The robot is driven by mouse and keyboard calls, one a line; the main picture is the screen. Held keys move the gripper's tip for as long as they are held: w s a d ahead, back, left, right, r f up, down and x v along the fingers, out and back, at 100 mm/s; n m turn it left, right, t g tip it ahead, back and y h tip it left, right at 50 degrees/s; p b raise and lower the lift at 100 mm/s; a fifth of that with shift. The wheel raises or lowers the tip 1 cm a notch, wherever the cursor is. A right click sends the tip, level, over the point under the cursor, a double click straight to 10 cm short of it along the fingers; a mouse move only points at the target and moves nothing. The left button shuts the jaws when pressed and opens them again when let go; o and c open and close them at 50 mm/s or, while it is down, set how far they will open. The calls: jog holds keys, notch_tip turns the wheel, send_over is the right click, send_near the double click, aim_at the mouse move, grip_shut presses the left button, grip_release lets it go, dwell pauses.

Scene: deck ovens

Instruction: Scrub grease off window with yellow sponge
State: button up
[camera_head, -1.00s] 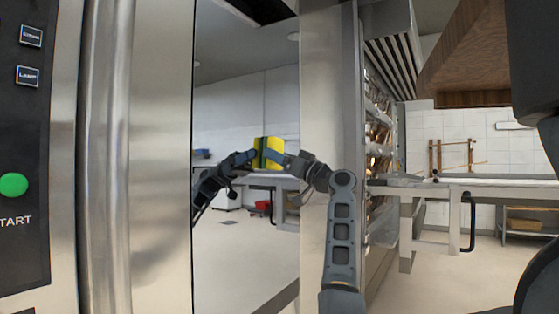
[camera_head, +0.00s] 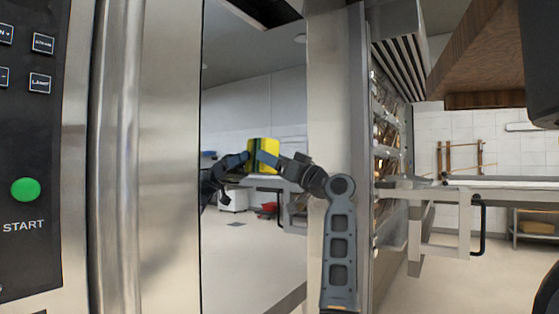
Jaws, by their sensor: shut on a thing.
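The oven window (camera_head: 250,240) is a tall mirror-like glass panel left of centre, reflecting the room. A yellow sponge (camera_head: 268,149) with a dark green side is at the glass, upper middle. My gripper (camera_head: 265,158) comes from the right and is shut on the sponge. The sponge's dark side faces left, toward the glass. A mirrored arm and gripper show to the left of the sponge. Sponge and reflection appear to meet, but I cannot tell whether the sponge touches the glass. No grease is distinguishable on the window.
A steel door handle (camera_head: 120,160) runs vertically left of the window. A control panel (camera_head: 30,150) with a green START button (camera_head: 25,189) is at far left. A steel frame (camera_head: 325,100) borders the window's right. A metal table (camera_head: 460,190) stands at right, with open floor below.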

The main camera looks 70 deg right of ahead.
jog(key=shift+w+a+p, duration=0.2)
jog(key=shift+w+a, duration=0.05)
jog(key=shift+a, duration=0.95)
jog(key=shift+w+a+p, duration=0.15)
jog(key=shift+w+a, duration=0.15)
jog(key=shift+a, duration=0.95)
jog(key=shift+w+a+p, duration=0.2)
jog(key=shift+w+a, duration=0.05)
jog(key=shift+a, duration=0.95)
jog(key=shift+s, duration=0.1)
jog(key=shift+s+a, duration=0.2)
jog(key=shift+s, duration=0.75)
jog(key=shift+s+a, duration=0.2)
jog(key=shift+s, duration=0.8)
jog(key=shift+s+a, duration=0.2)
jog(key=shift+s, duration=0.75)
jog(key=shift+s, duration=0.1)
jog(key=s, duration=0.2)
jog(key=shift+s+a, duration=0.35)
